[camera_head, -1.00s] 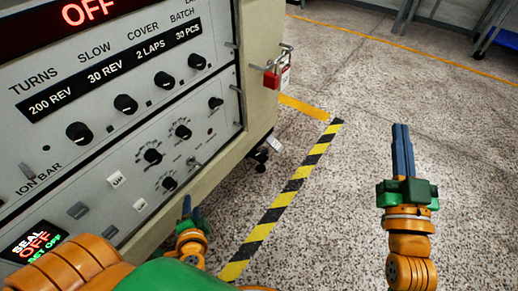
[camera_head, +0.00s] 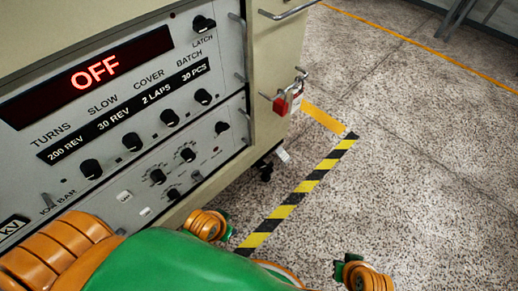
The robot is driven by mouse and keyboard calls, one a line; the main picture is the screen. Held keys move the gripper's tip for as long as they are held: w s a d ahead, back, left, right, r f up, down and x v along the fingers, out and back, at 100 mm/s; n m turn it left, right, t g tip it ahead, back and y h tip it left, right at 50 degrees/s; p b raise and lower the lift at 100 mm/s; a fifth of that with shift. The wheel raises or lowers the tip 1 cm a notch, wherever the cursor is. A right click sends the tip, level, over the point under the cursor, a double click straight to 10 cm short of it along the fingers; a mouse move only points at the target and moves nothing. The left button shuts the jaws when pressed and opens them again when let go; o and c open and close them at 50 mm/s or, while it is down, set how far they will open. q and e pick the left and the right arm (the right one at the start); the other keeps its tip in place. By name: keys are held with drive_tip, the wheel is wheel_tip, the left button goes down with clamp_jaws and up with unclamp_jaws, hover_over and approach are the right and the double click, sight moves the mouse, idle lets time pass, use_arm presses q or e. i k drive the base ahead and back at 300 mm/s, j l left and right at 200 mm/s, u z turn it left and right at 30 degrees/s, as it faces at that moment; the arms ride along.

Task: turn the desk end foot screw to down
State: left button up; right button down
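At the cabinet's lower corner a dark foot or caster (camera_head: 265,171) shows below the base, with a white tag (camera_head: 282,155) just above it. It is small, and I cannot tell its screw's setting. An orange part of my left arm (camera_head: 205,224) is in front of the cabinet's lower edge, apart from the foot in the picture. Its gripper fingers are hidden. An orange and green part of my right arm (camera_head: 362,277) is at the bottom edge, over the floor. Its fingers do not show either.
The cream cabinet carries a panel with a red OFF display (camera_head: 95,72), several black knobs and a handle. A red padlock (camera_head: 280,104) hangs on its side. Yellow-black floor tape (camera_head: 297,197) runs beside it.

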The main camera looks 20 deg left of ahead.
sight(267, 168)
drive_tip(key=i+l+u, duration=0.5)
drive_tip(key=u, duration=0.15)
drive_tip(key=i+l+u, duration=0.45)
drive_tip(key=l+u, duration=0.2)
drive_tip(key=l, duration=0.15)
drive_tip(key=i+l+u, duration=0.1)
drive_tip(key=l+u, duration=0.25)
drive_tip(key=l, duration=0.1)
